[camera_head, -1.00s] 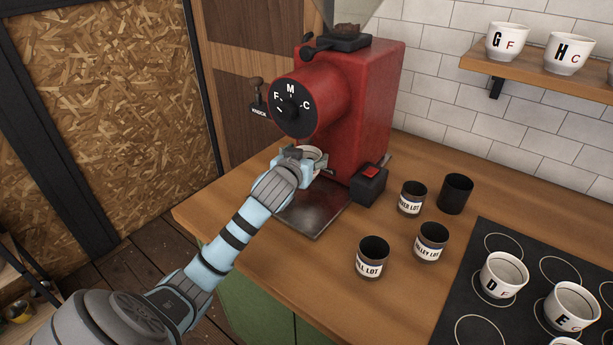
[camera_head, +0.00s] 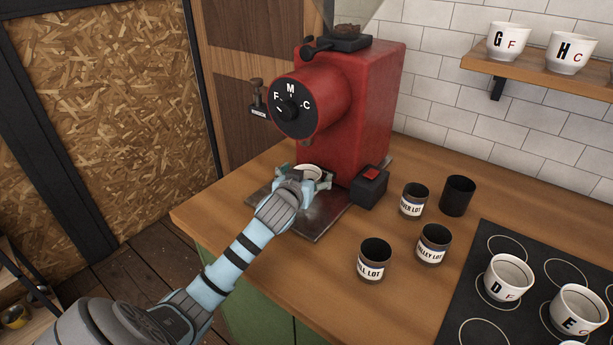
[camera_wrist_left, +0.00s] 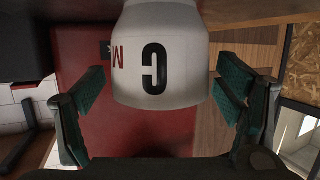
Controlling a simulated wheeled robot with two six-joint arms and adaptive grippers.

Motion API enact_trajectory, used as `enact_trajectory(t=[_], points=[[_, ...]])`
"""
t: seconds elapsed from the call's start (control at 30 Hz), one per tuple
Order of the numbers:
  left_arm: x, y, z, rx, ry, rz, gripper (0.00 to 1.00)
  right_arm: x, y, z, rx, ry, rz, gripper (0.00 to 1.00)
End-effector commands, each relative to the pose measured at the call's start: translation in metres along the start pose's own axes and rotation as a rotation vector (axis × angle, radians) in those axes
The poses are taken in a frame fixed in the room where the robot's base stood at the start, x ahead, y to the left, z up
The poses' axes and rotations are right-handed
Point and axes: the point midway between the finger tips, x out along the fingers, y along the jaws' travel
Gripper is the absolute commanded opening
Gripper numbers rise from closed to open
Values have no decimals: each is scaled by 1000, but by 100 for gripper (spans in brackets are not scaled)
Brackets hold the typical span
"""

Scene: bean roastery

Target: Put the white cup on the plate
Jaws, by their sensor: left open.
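The white cup (camera_head: 309,171) is under the front of the red grinder, over or on the dark metal plate (camera_head: 323,216); my gripper partly hides it, and I cannot tell whether it touches the plate. In the left wrist view the cup (camera_wrist_left: 158,60) shows a large black letter and a small red M. My left gripper (camera_head: 303,183) is open, with one finger on each side of the cup. In the left wrist view a gap shows between the cup and each finger. My right gripper is not in view.
The red grinder (camera_head: 365,110) stands close behind the cup, with a black box with a red switch (camera_head: 371,188) beside it. Several dark tins, such as the front one (camera_head: 374,262), stand to the right. Wood counter lies bare between.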

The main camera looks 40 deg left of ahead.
Motion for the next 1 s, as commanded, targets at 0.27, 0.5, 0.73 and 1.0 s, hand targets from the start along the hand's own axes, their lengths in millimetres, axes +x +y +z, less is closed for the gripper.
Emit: enact_trajectory(t=[0.27,0.5,0.73,1.0], points=[[-19,0,-3,2,0,1,85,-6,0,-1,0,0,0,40],[-83,0,-4,4,0,2,85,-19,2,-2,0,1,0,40],[-119,0,-3,1,0,0,85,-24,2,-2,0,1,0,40],[-121,0,-2,-1,0,-1,85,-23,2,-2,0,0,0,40]])
